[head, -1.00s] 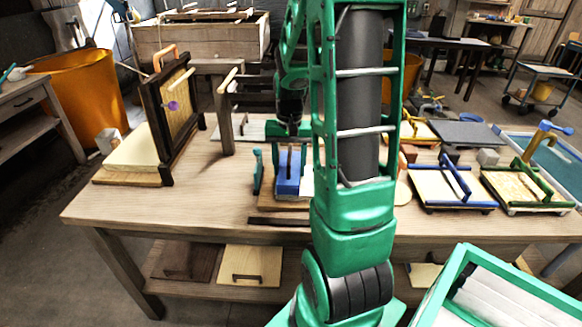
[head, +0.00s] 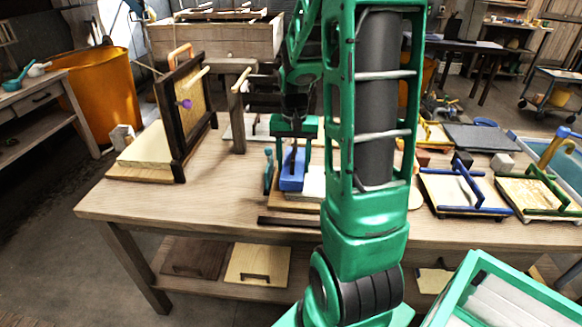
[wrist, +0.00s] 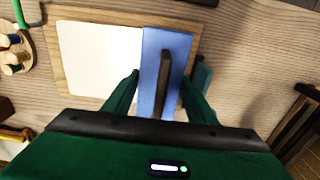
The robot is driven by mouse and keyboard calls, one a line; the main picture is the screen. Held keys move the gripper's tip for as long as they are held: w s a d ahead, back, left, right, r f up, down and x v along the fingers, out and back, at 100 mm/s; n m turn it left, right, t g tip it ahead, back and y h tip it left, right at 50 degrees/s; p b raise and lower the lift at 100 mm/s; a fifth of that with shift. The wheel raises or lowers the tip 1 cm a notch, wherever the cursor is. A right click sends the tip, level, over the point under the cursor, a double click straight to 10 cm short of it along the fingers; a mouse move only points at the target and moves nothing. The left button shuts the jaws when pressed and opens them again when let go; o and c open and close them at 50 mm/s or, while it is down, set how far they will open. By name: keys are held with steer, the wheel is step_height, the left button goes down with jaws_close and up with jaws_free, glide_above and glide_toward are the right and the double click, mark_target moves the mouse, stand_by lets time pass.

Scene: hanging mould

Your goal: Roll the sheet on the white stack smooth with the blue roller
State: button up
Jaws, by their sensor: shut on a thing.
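The white stack (wrist: 98,58) lies on a wooden board (wrist: 64,75). It also shows in the head view (head: 313,183), partly hidden by my arm. The blue roller (wrist: 151,64) covers the side of the stack nearest a teal clamp (wrist: 203,76); in the head view it (head: 291,170) is at the stack's left side. My gripper (wrist: 160,88) is over the roller, shut on it, with a green finger on either side and a dark handle between them. I cannot make out the sheet apart from the white top, or whether the roller touches it.
A dark upright frame (head: 178,128) and a pale block (head: 146,145) stand on the table's left. A wooden post (head: 238,115) is behind the clamp. Blue-handled and green-handled trays (head: 463,192) fill the right. Bare tabletop (head: 225,190) lies left of the clamp.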

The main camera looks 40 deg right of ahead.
mark_target(294, 150)
steer(key=shift+r, duration=2.65)
